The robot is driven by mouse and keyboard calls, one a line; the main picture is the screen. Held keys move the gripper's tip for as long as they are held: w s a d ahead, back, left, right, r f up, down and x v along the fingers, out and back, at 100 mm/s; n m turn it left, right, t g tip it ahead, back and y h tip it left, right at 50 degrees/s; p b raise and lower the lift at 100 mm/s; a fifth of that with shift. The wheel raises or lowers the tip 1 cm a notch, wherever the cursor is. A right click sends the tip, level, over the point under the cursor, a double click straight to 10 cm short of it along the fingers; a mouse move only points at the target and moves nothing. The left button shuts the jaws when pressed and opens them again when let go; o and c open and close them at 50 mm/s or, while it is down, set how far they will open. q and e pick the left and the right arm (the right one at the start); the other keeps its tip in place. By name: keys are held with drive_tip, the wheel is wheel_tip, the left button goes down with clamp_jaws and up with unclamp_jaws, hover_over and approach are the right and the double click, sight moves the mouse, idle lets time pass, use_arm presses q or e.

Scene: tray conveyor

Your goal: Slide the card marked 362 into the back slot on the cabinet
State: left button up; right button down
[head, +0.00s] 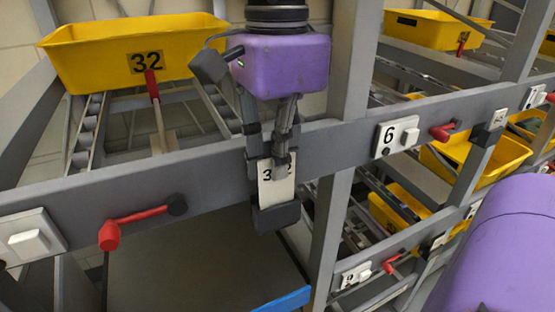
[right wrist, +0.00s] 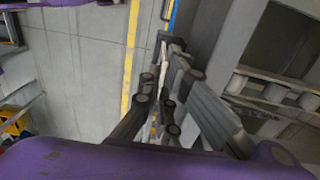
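The white card (head: 277,192) stands roughly upright in front of the grey rack beam, at the middle of the head view. A "3" shows on it; the rest of its number is hidden by my fingers. My right gripper (head: 280,162) comes down from above, its fingers closed on the card's upper part. A dark holder (head: 276,217) is at the card's lower end; I cannot tell how deep the card sits in it. In the right wrist view the fingers (right wrist: 160,105) are close together, with a thin pale edge beyond them. My left gripper is not in view. No cabinet is clearly identifiable.
A yellow tray marked 32 (head: 110,62) sits behind on rollers. A grey upright (head: 335,200) stands close right of the card.

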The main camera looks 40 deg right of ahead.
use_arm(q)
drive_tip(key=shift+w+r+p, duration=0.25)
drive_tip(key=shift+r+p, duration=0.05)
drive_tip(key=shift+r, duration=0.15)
use_arm(e)
drive_tip(key=shift+r, duration=1)
drive_tip(key=shift+r, duration=0.15)
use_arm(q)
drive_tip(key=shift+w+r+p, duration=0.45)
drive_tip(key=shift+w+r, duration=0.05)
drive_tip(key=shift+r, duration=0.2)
use_arm(e)
drive_tip(key=shift+r, duration=1.85)
